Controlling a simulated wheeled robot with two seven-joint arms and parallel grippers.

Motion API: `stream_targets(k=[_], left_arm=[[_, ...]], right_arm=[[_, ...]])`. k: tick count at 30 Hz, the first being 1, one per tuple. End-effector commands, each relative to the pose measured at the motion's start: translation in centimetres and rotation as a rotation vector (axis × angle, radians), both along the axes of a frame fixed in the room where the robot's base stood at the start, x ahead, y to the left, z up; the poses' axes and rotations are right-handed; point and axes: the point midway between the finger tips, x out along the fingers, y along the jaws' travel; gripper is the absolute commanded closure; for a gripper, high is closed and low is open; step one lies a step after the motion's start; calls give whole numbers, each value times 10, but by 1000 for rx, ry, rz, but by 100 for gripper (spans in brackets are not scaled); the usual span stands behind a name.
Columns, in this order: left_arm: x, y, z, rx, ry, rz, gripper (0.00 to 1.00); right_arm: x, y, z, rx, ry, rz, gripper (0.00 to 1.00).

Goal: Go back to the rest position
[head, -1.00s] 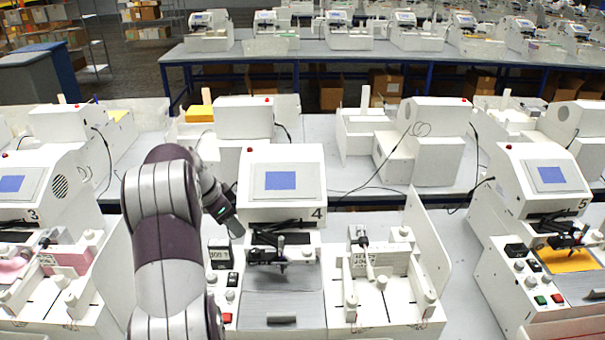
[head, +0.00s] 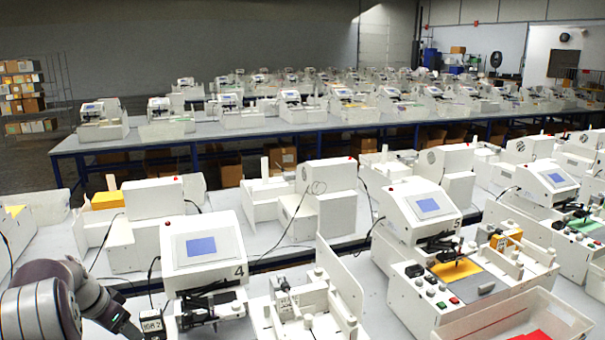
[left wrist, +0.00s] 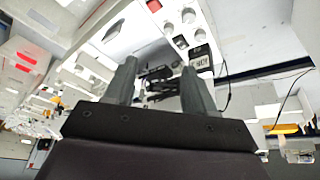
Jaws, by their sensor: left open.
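My left arm comes in at the bottom left of the head view, in front of the plotter marked 4 (head: 203,247). Its gripper (head: 130,330) is at the bottom edge, just left of that plotter and its small black counter box (head: 152,322). In the left wrist view the two dark fingers of my left gripper (left wrist: 160,88) stand apart with nothing between them. The plotter's white panel with buttons and a red switch (left wrist: 175,25) shows beyond the fingers. I cannot tell whether the fingers touch anything. My right gripper is in neither view.
Another plotter (head: 425,215) with a yellow sheet (head: 457,269) stands to the right. A white bin (head: 540,318) with red content is at the lower right. More machines fill the far table (head: 230,130). Cables lie between the machines.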

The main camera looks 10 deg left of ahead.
Motion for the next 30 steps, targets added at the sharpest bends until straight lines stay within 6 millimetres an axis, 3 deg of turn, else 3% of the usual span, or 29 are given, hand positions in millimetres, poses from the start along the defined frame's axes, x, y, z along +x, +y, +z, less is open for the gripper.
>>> stream_targets(k=[5, 8, 11, 17, 21, 24, 27, 30], left_arm=[[-21, -4, -27, -50, 88, 226, 45], [-37, -19, -43, -70, 150, 369, 45], [-55, -53, -59, -77, 212, 492, 45], [-103, -155, -87, -38, 293, 613, 45], [-158, -235, -106, 20, 304, 518, 45], [-189, -275, -112, 61, 298, 352, 45], [-187, -293, -106, 67, 259, 276, 45], [-187, -296, -105, 69, 257, 263, 45]], right_arm=[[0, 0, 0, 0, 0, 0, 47], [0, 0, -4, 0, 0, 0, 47], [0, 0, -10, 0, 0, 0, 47], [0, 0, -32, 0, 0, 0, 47], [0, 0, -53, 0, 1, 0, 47], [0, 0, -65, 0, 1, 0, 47], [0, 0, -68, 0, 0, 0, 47], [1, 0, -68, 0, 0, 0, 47]])
